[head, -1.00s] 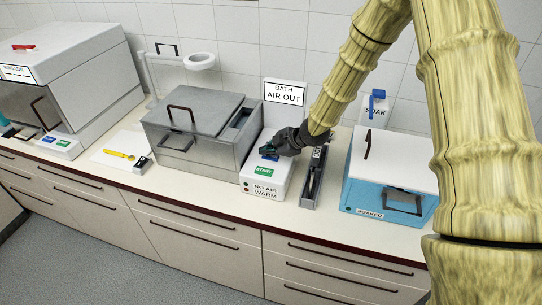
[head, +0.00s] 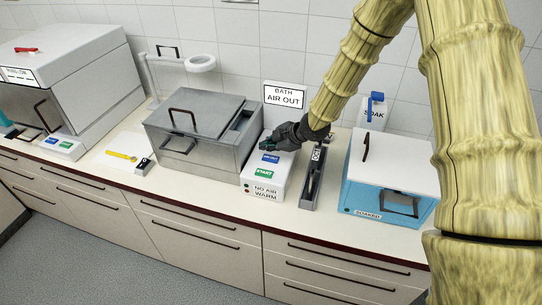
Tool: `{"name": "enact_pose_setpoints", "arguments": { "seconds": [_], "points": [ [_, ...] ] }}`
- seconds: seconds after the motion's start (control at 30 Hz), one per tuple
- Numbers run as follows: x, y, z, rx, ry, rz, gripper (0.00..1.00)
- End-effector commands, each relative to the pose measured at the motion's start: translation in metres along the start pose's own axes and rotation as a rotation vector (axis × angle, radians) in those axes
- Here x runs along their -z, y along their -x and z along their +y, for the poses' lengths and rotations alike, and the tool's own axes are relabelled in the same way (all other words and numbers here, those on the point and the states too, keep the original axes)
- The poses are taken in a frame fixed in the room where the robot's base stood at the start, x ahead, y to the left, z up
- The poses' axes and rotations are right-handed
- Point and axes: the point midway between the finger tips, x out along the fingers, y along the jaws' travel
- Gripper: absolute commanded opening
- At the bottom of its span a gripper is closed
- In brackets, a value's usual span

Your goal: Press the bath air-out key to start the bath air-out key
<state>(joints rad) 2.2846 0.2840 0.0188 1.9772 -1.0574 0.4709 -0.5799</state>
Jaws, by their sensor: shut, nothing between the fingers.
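The bath air-out unit is a white box (head: 281,178) on the counter, below a wall sign (head: 284,97) reading "BATH AIR OUT". Its sloped top carries a blue key (head: 270,158), its lettering too small to read surely, and a green START key (head: 264,174) in front of it. A front label (head: 264,192) reads "NO AIR WARM", with small lamps at its left. My gripper (head: 270,146) is shut and empty, just behind and above the blue key, apart from it as far as I can tell. Both keys are uncovered.
A grey metal bath (head: 185,155) with lid stands close at left. A narrow dark tray (head: 308,190) and a blue box (head: 372,200) with white lid stand at right. A yellow spoon (head: 121,156) lies farther left. The counter's front strip is clear.

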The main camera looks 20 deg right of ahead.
Motion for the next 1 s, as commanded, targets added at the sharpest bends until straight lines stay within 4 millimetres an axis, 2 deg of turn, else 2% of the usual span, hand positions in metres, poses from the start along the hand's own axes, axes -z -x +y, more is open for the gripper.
{"name": "enact_pose_setpoints", "arguments": {
  "seconds": [0.4, 1.0],
  "points": [
    [0.016, 0.022, 0.016, 0.000, 0.000, 0.000, 0.00],
    [0.016, 0.022, 0.016, 0.000, 0.000, 0.000, 0.00]
  ]
}}
